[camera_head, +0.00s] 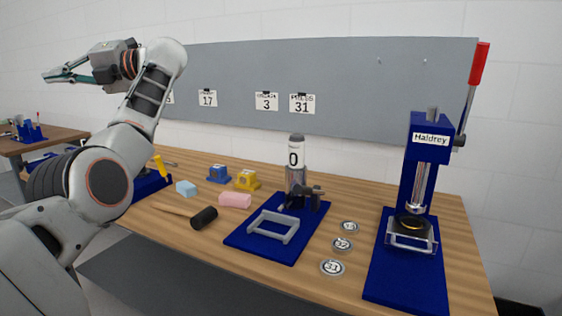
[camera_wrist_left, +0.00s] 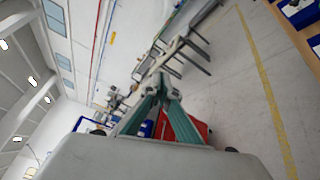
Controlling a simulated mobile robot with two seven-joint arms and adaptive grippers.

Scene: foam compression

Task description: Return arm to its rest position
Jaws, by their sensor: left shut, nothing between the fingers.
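My left arm rises on the left of the head view, bent at the elbow. My left gripper (camera_head: 62,74) is high up at the upper left, well above the table and pointing left. Its fingers are together and hold nothing. In the left wrist view the gripper's teal fingers (camera_wrist_left: 160,88) meet at their tips, with the distant room behind them. My right gripper is in neither view.
The wooden table (camera_head: 300,285) holds a blue lever press (camera_head: 428,140), a blue fixture with a grey cylinder (camera_head: 295,165), a black-headed mallet (camera_head: 204,218), a pink foam block (camera_head: 235,200), a light blue block (camera_head: 186,188) and round discs (camera_head: 342,244). A grey board (camera_head: 340,85) stands behind.

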